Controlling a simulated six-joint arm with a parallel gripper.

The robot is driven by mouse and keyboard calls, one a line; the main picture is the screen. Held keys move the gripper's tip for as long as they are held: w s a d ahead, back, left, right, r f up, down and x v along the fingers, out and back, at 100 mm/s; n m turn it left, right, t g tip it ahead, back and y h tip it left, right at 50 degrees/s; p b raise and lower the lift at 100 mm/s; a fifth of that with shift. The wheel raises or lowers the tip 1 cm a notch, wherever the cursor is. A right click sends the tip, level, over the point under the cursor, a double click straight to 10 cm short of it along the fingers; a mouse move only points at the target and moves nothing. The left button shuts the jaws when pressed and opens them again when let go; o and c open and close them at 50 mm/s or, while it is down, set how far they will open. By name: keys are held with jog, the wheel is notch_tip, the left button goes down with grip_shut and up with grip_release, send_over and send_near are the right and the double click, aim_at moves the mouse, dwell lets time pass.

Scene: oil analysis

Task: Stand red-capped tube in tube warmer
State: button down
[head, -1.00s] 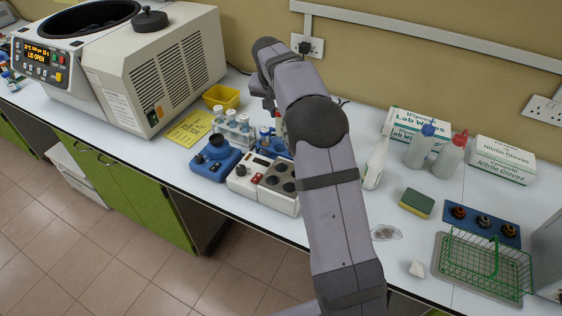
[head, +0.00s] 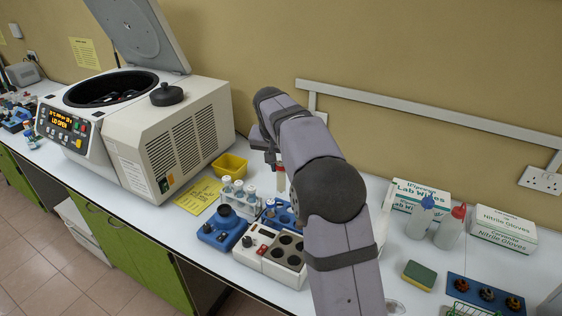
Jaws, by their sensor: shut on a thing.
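The red-capped tube (head: 281,181) hangs roughly upright from my gripper (head: 278,166) in the head view, with some red at its top. My gripper is shut on it, partly hidden behind my own arm. The tube is above the bench, behind the blue rack. The tube warmer, which I take to be the white block (head: 262,262) with dark round wells and a small control panel, stands on the bench in front of that rack, below and apart from the tube. My arm covers its right side.
A blue rack (head: 270,221) is partly hidden by my arm. An open-lidded centrifuge (head: 175,130) stands farther left. Bottles (head: 449,230) and boxes (head: 503,228) stand right.

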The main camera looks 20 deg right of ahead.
jog(key=s+f+p, duration=0.1)
jog(key=s+f, duration=0.6)
jog(key=shift+a+m, duration=0.3)
jog(key=shift+f, duration=0.1)
notch_tip(320, 180, down, 11)
jog(key=b, duration=0.7)
jog(key=shift+b, duration=0.3)
dwell(0.3)
jog(key=c, duration=1.4)
grip_release()
